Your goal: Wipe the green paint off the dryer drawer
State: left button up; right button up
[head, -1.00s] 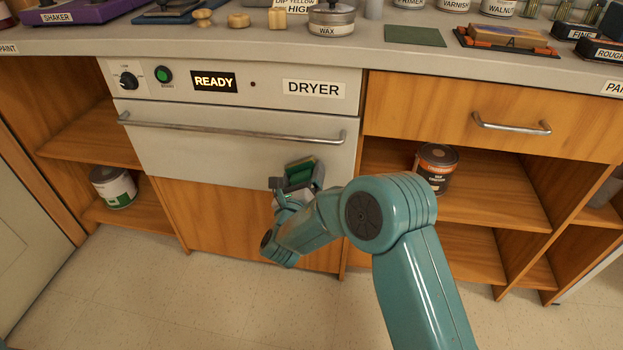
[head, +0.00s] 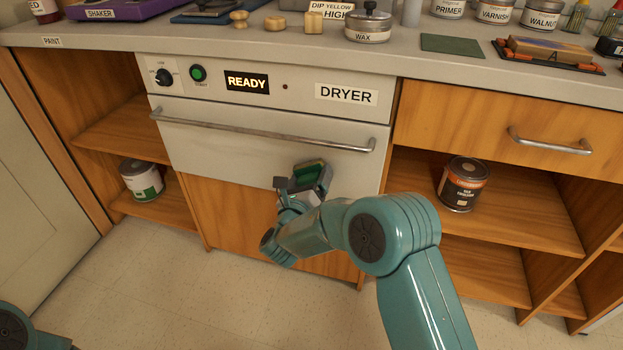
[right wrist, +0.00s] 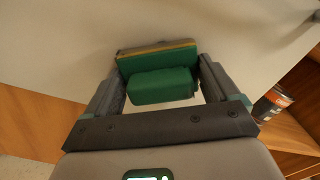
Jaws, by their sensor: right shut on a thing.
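The dryer drawer (head: 235,151) is a pale grey front with a long metal handle (head: 260,130), and it is shut. My right gripper (head: 308,178) is at the drawer's lower right, below the handle. It is shut on a green block (right wrist: 162,85), which has a flat, tan-edged plate at its far side. In the right wrist view the block sits between both fingers, close to the pale drawer surface; whether it touches is unclear. I see no green paint on the visible drawer front; the part behind the gripper and block is hidden. My left gripper is out of view.
The counter (head: 120,45) above holds a wax tin (head: 368,27), wooden knobs and a sanding block (head: 548,50). A dark can (head: 463,185) stands on the right shelf, a white can (head: 141,180) on the left. The floor in front is clear.

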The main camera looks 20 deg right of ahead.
jog(key=shift+s+a, duration=0.3)
jog(key=shift+v, duration=2.55)
jog(key=shift+s, duration=0.1)
jog(key=shift+v, duration=1.4)
